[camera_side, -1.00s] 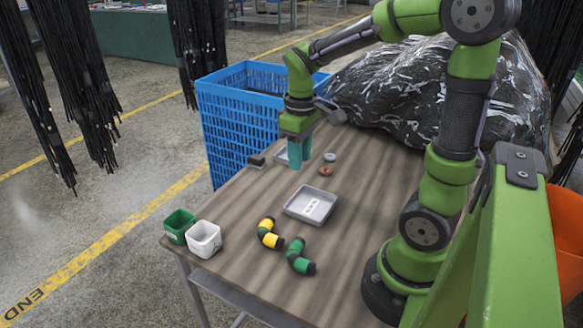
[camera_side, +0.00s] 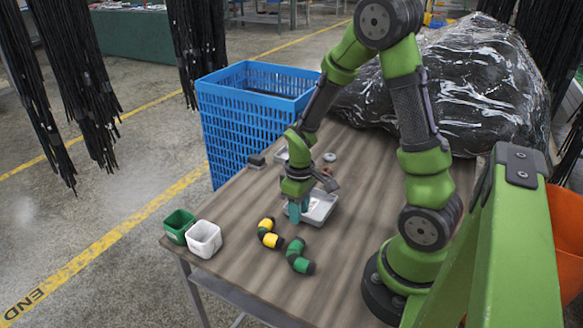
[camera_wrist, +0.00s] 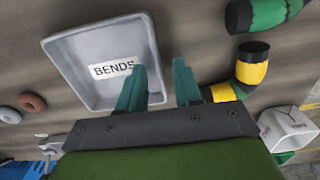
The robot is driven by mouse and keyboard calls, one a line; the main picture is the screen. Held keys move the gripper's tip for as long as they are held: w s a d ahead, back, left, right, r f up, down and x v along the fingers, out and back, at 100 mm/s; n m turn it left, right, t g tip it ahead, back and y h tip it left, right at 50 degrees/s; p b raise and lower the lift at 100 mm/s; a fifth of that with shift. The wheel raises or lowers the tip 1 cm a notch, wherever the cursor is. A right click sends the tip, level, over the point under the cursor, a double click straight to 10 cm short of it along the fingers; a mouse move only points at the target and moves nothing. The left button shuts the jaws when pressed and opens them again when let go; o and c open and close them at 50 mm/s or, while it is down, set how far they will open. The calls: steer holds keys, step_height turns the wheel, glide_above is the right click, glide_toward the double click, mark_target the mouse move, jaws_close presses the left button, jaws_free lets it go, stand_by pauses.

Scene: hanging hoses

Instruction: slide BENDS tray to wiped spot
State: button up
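The BENDS tray (camera_side: 325,207) is a shallow grey square tray on the wooden table. Its white label reading BENDS (camera_wrist: 112,67) is clear in the wrist view, and the tray (camera_wrist: 77,50) is empty. My gripper (camera_side: 294,212) is low at the tray's left side in the side view and partly hides it. In the wrist view my gripper (camera_wrist: 160,68) has two teal fingers apart, one over the tray's inside and one beyond its right wall. The wall lies between them; I cannot tell whether either finger touches it.
A yellow-black bend (camera_side: 269,233) and a green-black bend (camera_side: 299,256) lie in front of the tray. White (camera_side: 204,239) and green (camera_side: 178,226) bins stand at the left corner. Small rings (camera_wrist: 32,102) lie behind the tray. A blue crate (camera_side: 245,120) stands beyond the table.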

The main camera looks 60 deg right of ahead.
mark_target(244, 203)
steer(key=shift+f, duration=0.2)
jaws_close()
stand_by(0.3)
steer(key=shift+w+a, duration=0.35)
steer(key=shift+w, duration=2.3)
steer(key=shift+w+a, duration=0.35)
steer(key=shift+w, duration=2.35)
steer(key=shift+w+a, duration=0.35)
steer(key=shift+w, duration=2.3)
jaws_free()
